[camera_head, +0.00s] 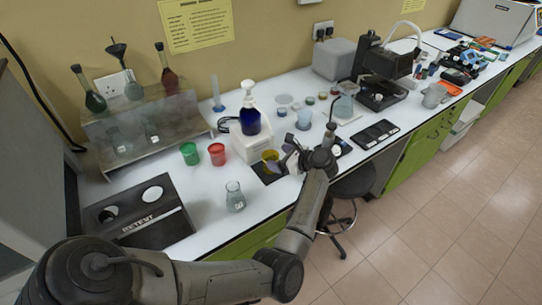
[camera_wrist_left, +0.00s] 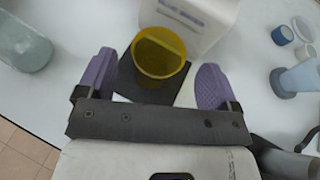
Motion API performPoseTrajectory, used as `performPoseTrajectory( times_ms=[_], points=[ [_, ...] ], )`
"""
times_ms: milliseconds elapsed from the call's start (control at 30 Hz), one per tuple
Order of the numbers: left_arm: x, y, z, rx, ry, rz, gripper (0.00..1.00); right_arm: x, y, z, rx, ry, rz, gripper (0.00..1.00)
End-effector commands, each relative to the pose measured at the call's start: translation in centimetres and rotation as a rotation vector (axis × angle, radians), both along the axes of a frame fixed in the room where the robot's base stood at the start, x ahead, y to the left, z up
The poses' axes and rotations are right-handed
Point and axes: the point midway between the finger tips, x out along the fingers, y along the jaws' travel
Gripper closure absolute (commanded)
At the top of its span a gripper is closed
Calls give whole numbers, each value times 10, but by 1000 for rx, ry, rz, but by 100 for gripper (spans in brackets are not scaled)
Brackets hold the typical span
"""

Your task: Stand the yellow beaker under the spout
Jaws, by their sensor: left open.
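The yellow beaker (camera_head: 269,156) stands upright on a dark square pad (camera_head: 262,174) at the foot of a white dispenser (camera_head: 247,145), which carries a blue bottle (camera_head: 250,121) with a white pump top. In the left wrist view the beaker (camera_wrist_left: 160,50) looks empty and sits on the pad (camera_wrist_left: 143,88), beside the white dispenser body (camera_wrist_left: 207,18). My left gripper (camera_head: 287,160) is open, its purple fingers (camera_wrist_left: 157,68) on either side of the beaker with gaps showing. The spout's exact line over the beaker is unclear. My right gripper is out of view.
Green (camera_head: 189,153) and red (camera_head: 217,154) beakers stand left of the dispenser. The white bench around the flask is clear.

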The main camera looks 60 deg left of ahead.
Motion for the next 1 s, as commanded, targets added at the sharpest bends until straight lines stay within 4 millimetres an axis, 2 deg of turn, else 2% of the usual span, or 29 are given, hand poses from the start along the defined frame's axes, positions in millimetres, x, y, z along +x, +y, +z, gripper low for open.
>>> performPoseTrajectory(
  times_ms=[200, 500, 633, 767, 900, 1000],
  points=[
    [15, -33, 15, -1, -2, -1, 14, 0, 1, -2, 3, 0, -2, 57],
    [26, -57, 26, 0, -2, 1, 14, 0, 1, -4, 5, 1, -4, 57],
    [26, -58, 28, 11, 3, -6, 14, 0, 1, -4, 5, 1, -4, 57],
    [23, -43, 35, 109, 55, -88, 14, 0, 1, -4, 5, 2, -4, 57],
    [20, -23, 61, 366, 233, -310, 14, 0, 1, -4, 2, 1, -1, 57],
    [25, -26, 86, 601, 451, -515, 14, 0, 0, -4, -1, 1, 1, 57]
  ],
)
